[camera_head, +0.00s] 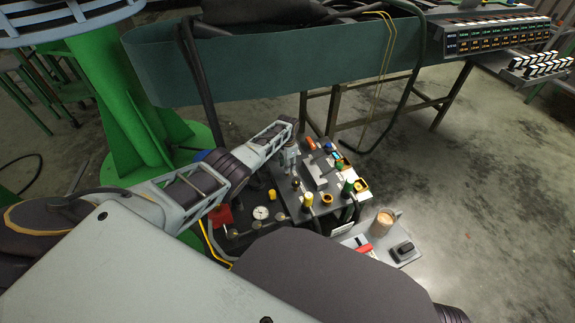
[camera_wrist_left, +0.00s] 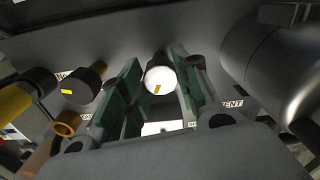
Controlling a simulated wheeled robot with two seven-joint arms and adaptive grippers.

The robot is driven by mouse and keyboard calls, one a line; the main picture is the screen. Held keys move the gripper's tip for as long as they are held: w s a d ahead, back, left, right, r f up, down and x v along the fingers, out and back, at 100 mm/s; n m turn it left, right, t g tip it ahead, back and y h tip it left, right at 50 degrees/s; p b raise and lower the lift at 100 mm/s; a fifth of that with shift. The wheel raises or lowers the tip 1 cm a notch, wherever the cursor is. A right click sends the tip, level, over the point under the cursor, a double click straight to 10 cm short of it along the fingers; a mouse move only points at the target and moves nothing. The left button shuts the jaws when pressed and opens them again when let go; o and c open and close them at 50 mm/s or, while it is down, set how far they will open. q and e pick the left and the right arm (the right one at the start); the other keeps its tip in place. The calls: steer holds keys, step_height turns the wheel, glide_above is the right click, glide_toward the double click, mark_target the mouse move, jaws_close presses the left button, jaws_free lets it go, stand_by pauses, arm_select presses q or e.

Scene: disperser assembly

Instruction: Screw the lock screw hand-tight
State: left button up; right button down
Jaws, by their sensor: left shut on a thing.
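My left gripper (camera_head: 290,157) reaches down at the left side of the grey machine panel. In the left wrist view, its two green-padded fingers (camera_wrist_left: 158,88) stand on either side of a round knob with a pale, bright top and a small yellow mark (camera_wrist_left: 160,76). I take this knob to be the lock screw; the fingers are shut on it. Its shaft and seat are hidden. In the head view the knob cannot be made out under the gripper. My right gripper is not in view.
Beside the fingers are a dark knob with a yellow mark (camera_wrist_left: 84,84), an orange-brown ring (camera_wrist_left: 66,128) and a large dark cylinder (camera_wrist_left: 275,65). A round gauge (camera_head: 261,213) sits left of the panel (camera_head: 336,205). A mug (camera_head: 384,222) stands on a small tray at right.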

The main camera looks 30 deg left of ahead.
arm_select(q)
steer(key=shift+d+m, duration=0.1)
steer(key=shift+m, duration=0.3)
steer(key=o, duration=1)
steer(key=shift+r, duration=0.2)
steer(key=shift+r, duration=5.85)
steer(key=shift+n, duration=0.3)
